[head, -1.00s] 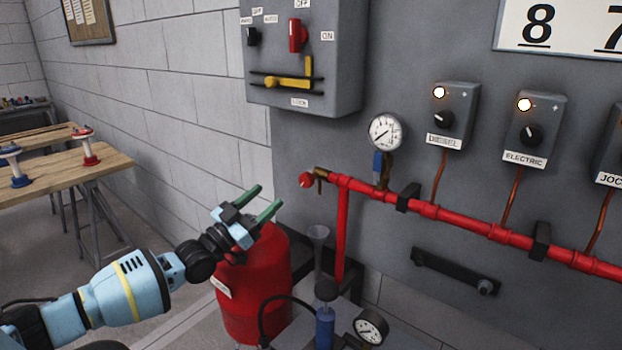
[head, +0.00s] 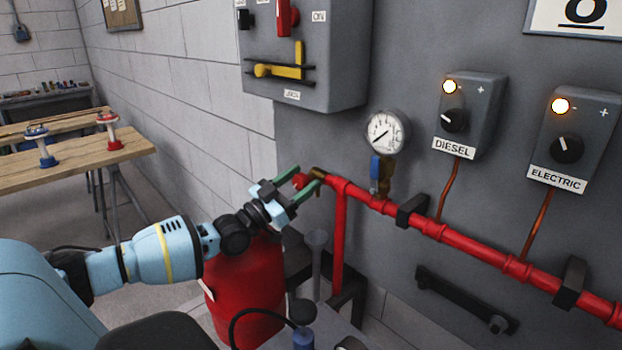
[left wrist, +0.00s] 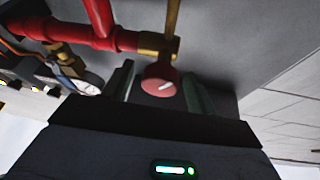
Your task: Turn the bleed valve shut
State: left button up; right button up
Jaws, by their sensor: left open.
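The bleed valve appears to be the round red knob (head: 300,181) on a brass body (head: 318,173) at the left end of the red pipe. My left gripper (head: 308,177) is open, with its two green fingers on either side of the knob. In the left wrist view the red knob (left wrist: 160,83), with a white mark on its face, lies between the open fingers (left wrist: 161,90). A gap shows on both sides, so the fingers look apart from it. Part of the knob is hidden by the fingers in the head view. My right gripper is not in view.
A pressure gauge (head: 383,133) with a blue-handled valve (head: 376,167) stands on the red pipe (head: 452,238). A grey switch box (head: 345,60) hangs above.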

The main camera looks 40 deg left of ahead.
pick_arm(q)
jog(key=shift+r, duration=0.1)
jog(key=shift+c, duration=0.2)
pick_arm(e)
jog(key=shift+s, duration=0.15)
pick_arm(q)
jog(key=shift+c, duration=1.1)
jog(key=c, duration=0.7)
jog(key=shift+c, duration=0.2)
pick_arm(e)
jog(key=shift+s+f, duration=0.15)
